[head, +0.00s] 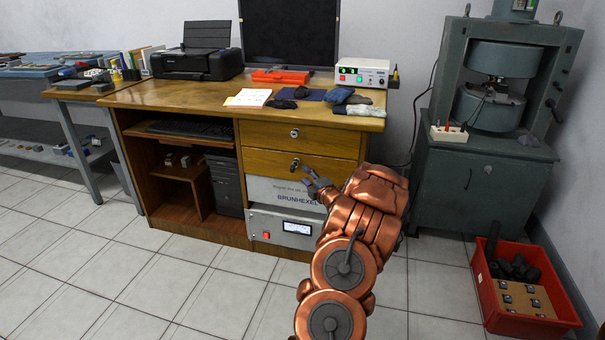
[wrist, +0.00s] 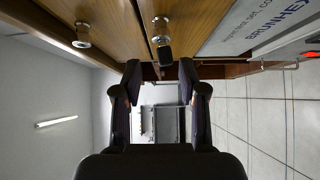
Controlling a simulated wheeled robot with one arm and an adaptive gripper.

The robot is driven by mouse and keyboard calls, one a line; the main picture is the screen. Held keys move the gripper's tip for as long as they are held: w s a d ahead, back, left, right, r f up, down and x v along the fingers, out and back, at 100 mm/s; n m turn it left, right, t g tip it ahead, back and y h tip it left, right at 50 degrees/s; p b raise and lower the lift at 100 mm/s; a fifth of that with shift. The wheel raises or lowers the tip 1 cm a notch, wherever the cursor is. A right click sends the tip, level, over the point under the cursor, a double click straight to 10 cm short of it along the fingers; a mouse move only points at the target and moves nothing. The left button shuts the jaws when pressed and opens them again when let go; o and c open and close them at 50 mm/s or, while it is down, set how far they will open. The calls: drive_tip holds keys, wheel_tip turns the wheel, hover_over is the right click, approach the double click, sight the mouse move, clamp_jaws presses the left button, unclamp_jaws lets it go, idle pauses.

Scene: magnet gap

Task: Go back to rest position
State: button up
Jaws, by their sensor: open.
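My copper arm reaches toward the wooden desk (head: 150,95). My gripper (head: 313,180) is just in front of the desk's drawer stack, near the lower wooden drawer (head: 335,168). In the wrist view my gripper (wrist: 160,75) has its two dark fingers spread apart with nothing between them. A round metal lock (wrist: 161,28) with a small dark piece (wrist: 165,55) at it lies just beyond the fingertips. A second lock (wrist: 82,35) is farther left in that view, on the upper drawer (head: 275,135). Both drawers look shut.
A grey magnet machine (head: 480,180) stands on the right, with a red crate (head: 545,328) on the floor before it. A side table (head: 75,92) is at left. The desktop holds a printer, monitor, papers and gloves. Tiled floor (head: 120,275) is clear in front of the desk.

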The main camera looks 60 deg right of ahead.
drive_tip(key=shift+s+a, duration=0.3)
drive_tip(key=shift+s, duration=0.25)
drive_tip(key=w+a+r+m+g+y+p, duration=0.1)
drive_tip(key=w+a+r+m+g+p, duration=0.1)
drive_tip(key=w+a+r+p, duration=0.4)
drive_tip(key=w+a+r+m+g+y+p, duration=0.1)
drive_tip(key=w+a+r+m+g+p, duration=0.1)
drive_tip(key=w+a+r+p, duration=0.45)
drive_tip(key=s+a+r+m+g+y+p, duration=0.1)
drive_tip(key=s+a+r+m+g+p, duration=0.2)
drive_tip(key=a+r, duration=0.5)
drive_tip(key=s+a+r+g+y+p, duration=0.1)
drive_tip(key=s+a+r+g+p, duration=0.25)
drive_tip(key=a, duration=0.85)
drive_tip(key=s+a+r+m+g+y+p, duration=0.1)
drive_tip(key=s+a+r+m+p, duration=0.1)
drive_tip(key=s+a+r+p, duration=0.45)
drive_tip(key=s+a+r+m+g+y+p, duration=0.1)
drive_tip(key=s+a+r+g+p, duration=0.2)
drive_tip(key=s+a, duration=0.6)
drive_tip(key=s+a+r+m+g+p, duration=0.1)
drive_tip(key=s+a+r+p, duration=0.3)
drive_tip(key=s, duration=0.6)
drive_tip(key=s+a+r+m+g+y+p, duration=0.1)
drive_tip(key=s+a+r+p, duration=0.3)
drive_tip(key=s+a, duration=0.5)
drive_tip(key=shift+s+a+r+m+g+y, duration=0.15)
drive_tip(key=shift+s+r+m+g+y, duration=0.25)
drive_tip(key=shift+r+g, duration=0.5)
